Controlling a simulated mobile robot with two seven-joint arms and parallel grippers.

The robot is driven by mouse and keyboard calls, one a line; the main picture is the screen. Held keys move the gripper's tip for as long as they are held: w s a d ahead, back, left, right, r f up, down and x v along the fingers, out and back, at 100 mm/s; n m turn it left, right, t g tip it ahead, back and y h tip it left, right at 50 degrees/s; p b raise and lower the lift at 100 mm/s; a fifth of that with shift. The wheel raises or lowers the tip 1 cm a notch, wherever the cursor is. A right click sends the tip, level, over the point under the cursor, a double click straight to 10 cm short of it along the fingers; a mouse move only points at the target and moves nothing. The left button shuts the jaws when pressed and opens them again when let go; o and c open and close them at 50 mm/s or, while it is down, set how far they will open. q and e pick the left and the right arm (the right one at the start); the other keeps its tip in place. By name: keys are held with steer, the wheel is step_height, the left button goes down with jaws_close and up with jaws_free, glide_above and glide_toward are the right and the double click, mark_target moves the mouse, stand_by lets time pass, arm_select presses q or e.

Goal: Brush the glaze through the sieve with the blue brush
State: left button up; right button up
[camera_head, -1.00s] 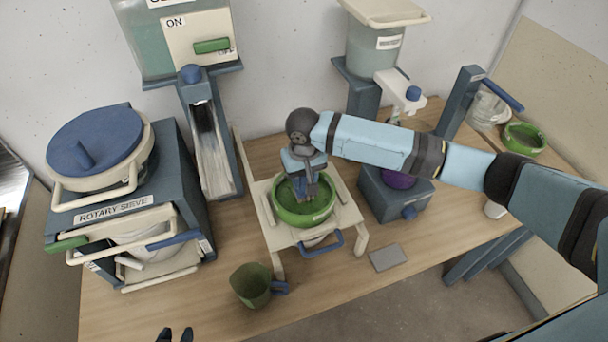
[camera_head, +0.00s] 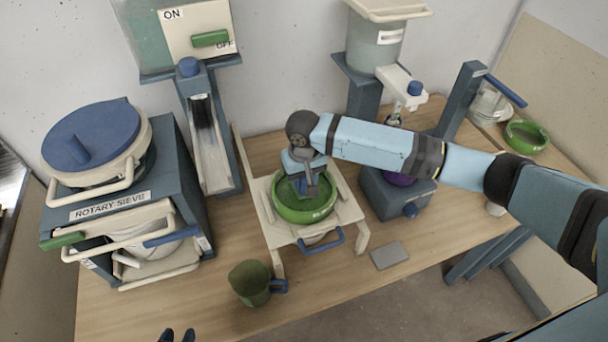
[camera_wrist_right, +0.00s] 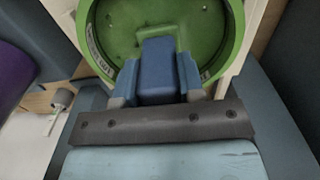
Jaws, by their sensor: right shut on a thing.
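The green sieve (camera_head: 290,214) is a round bowl-like ring on a cream stand (camera_head: 348,212) at the table's middle. Green glaze shows inside it, and the sieve also fills the top of the right wrist view (camera_wrist_right: 100,40). My right gripper (camera_head: 306,182) reaches down into the sieve and is shut on the blue brush (camera_wrist_right: 158,75). My left gripper (camera_head: 177,336) shows only two dark, separated fingertips at the bottom edge, away from the sieve.
A green jug (camera_head: 250,284) stands at the front of the table. The rotary sieve machine (camera_head: 175,165) is at left. A blue-grey device (camera_head: 398,196) and a grey slab (camera_head: 389,255) are at right. A green bowl (camera_head: 526,137) sits far right.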

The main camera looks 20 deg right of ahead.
steer(key=shift+s+f, duration=0.15)
steer(key=shift+f, duration=0.05)
stand_by(0.3)
steer(key=shift+d+r+p, duration=0.1)
steer(key=shift+d+p, duration=1)
steer(key=shift+p, duration=0.05)
steer(key=shift+d+f+p, duration=0.2)
steer(key=shift+d+p, duration=0.15)
steer(key=shift+d, duration=0.4)
steer(key=shift+a, duration=0.15)
steer(key=shift+a+p, duration=0.5)
steer(key=shift+a, duration=0.5)
steer(key=shift+c, duration=0.3)
steer(key=a, duration=0.2)
steer(key=shift+a+p, duration=0.3)
steer(key=shift+p, duration=0.1)
steer(key=shift+w+a, duration=0.15)
steer(key=shift+a, duration=0.45)
steer(key=shift+w+a, duration=0.15)
steer(key=shift+a, duration=0.45)
